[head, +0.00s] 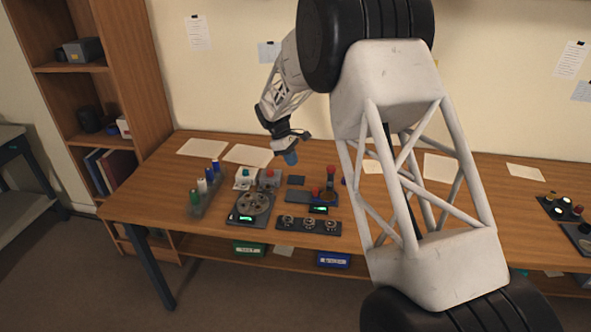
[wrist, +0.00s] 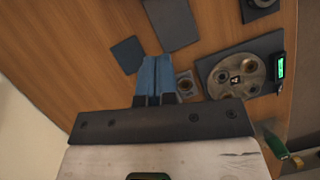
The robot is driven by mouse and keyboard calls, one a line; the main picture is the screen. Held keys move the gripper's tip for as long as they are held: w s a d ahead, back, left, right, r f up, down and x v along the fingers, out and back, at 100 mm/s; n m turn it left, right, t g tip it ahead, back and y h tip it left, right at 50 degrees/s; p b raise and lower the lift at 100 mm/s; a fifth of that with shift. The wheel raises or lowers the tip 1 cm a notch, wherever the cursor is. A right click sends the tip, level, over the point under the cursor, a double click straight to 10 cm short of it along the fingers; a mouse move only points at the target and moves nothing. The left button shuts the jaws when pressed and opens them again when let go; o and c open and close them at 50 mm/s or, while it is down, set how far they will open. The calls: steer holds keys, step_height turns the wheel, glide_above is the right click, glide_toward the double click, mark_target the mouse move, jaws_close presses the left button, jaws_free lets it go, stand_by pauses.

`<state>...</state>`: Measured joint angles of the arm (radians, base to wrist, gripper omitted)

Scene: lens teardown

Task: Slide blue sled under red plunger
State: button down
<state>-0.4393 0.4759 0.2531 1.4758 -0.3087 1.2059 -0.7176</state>
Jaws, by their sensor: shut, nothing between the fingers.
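A red-topped plunger (head: 331,172) stands upright on the workbench, right of the middle in the head view. A second, shorter red-topped part (head: 316,191) is just in front of it. A small blue piece (head: 344,181) shows beside the plunger, mostly hidden by my arm; I cannot tell if it is the blue sled. My gripper (head: 290,158) is above the bench, left of the plunger and apart from it. Its blue fingers are shut and empty, and they also show in the wrist view (wrist: 154,76). The plunger does not show in the wrist view.
A round disc device (head: 253,204) with a green display stands to the left; it also shows in the wrist view (wrist: 237,76). A rack of colored bottles (head: 206,190) is further left. A tray with several round parts (head: 308,226) lies in front. Dark flat plates (wrist: 171,22) lie near my fingers.

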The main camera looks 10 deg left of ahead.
steer(key=shift+a+r, duration=0.2)
steer(key=shift+r, duration=0.35)
steer(key=s+d+r+m+t+y, duration=0.1)
steer(key=s+d+r+m+y, duration=0.4)
steer(key=s+d+r, duration=1.65)
steer(key=s+d+f+m+t, duration=0.1)
steer(key=s+d+m, duration=0.2)
steer(key=s, duration=0.8)
steer(key=s+d+f+m+t, duration=0.1)
steer(key=s+d+m, duration=0.2)
steer(key=s+d, duration=0.3)
steer(key=s+d+f+m, duration=0.1)
steer(key=s+d+m, duration=0.3)
steer(key=s, duration=1.2)
steer(key=shift+d+f+t+h, duration=0.15)
steer(key=shift+f+t+h, duration=0.15)
steer(key=shift+t+h, duration=0.1)
